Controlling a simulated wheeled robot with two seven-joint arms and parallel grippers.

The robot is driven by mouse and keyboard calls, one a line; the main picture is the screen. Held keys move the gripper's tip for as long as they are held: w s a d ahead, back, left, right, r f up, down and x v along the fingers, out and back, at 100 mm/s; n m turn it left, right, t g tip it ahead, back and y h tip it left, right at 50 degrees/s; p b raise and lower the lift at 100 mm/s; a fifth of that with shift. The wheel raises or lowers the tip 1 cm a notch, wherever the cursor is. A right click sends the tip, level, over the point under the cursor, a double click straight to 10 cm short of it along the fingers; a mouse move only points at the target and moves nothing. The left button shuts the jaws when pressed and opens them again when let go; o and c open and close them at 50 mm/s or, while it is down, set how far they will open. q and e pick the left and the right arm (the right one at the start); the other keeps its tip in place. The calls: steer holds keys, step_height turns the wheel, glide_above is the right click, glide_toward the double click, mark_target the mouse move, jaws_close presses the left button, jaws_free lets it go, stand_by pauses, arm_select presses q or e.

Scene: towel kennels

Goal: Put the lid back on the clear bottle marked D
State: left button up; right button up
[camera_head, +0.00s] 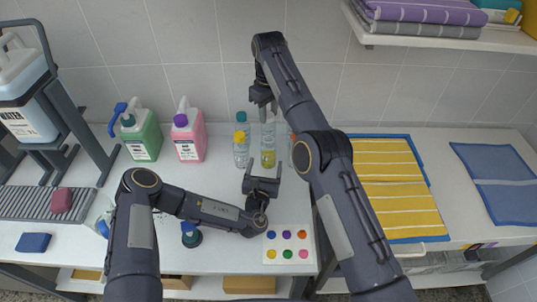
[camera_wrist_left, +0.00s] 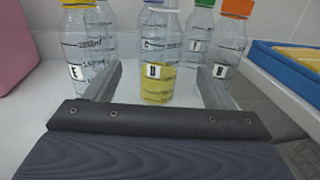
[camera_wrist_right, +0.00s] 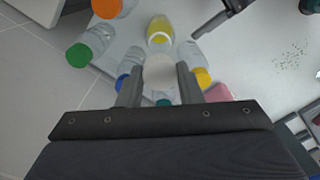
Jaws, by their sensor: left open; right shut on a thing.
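The clear bottle marked D (camera_wrist_left: 155,84), with yellow liquid in it, stands upright among other clear bottles. It also shows in the head view (camera_head: 268,158). My left gripper (camera_head: 262,167) is open, low in front of bottle D. In the left wrist view its fingers point forward on either side of bottle D, apart from it as far as I can tell. My right gripper (camera_head: 263,104) is above the bottles, pointing down. It is shut on a white round lid (camera_wrist_right: 160,72).
Bottle E (camera_wrist_left: 77,50) with a yellow lid and bottle B (camera_wrist_left: 229,45) with an orange lid flank bottle D; others stand behind. A white card with coloured dots (camera_head: 288,236) lies in front. Pink (camera_head: 188,138) and green jugs (camera_head: 142,138) stand left, a blue-edged tray (camera_head: 418,160) right.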

arm_select(q)
steer(key=w, duration=0.3)
steer(key=w+d, duration=0.1)
steer(key=w, duration=0.5)
steer(key=shift+w+d, duration=0.15)
steer(key=shift+d, duration=0.1)
steer(key=c, duration=1.5)
arm_select(e)
glide_above(269, 135)
steer(key=shift+s+f, duration=0.1)
steer(key=shift+f, duration=2.4)
steer(key=shift+f, duration=0.85)
steer(key=shift+f, duration=0.55)
